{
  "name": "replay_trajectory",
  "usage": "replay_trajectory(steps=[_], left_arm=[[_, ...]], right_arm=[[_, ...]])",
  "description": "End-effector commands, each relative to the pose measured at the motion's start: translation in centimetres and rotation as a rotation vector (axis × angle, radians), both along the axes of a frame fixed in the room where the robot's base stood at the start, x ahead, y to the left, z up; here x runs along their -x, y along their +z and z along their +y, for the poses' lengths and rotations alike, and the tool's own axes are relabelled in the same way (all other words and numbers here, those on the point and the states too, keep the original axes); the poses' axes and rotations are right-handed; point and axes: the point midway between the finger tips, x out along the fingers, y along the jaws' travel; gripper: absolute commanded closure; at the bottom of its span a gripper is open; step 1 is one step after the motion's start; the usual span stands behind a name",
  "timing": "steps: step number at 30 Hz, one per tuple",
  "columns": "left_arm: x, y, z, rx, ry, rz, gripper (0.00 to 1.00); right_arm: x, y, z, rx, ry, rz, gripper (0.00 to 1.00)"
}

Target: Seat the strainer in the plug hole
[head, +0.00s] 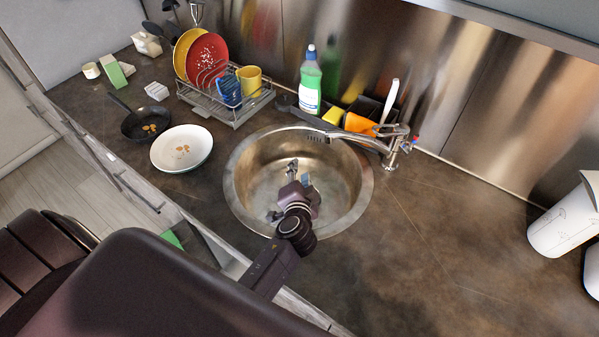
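The round steel sink (245,188) is set in the dark worktop. My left gripper (293,166) is over the sink bowl, its arm reaching in from the front edge. Its fingers are small and seen from above, so I cannot tell whether they are open or hold anything. The plug hole cannot be made out clearly; my gripper covers much of the bowl's floor. A small dark patch shows in the bowl just left of my gripper, too small to identify. I cannot pick out the strainer with certainty. My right gripper is not in view.
The tap (390,150) reaches over the sink's back right rim. A green-and-white soap bottle (310,84) and a dark caddy with an orange cloth (359,124) stand behind. A dish rack (237,110), white plate (181,149) and pan (146,124) are left.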

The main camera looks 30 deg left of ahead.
Motion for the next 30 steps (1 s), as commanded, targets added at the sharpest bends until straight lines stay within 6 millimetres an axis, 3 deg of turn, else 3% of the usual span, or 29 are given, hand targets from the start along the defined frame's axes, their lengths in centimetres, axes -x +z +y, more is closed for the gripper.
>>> replay_trajectory(steps=[17, 30], left_arm=[[0.0, 0.1, 0.0, 0.000, 0.000, 0.000, 0.68], [0.0, 6.1, 0.0, 0.002, 0.001, -0.001, 0.68]], right_arm=[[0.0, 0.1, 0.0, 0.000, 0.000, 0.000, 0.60], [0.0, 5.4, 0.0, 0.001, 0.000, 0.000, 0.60]])
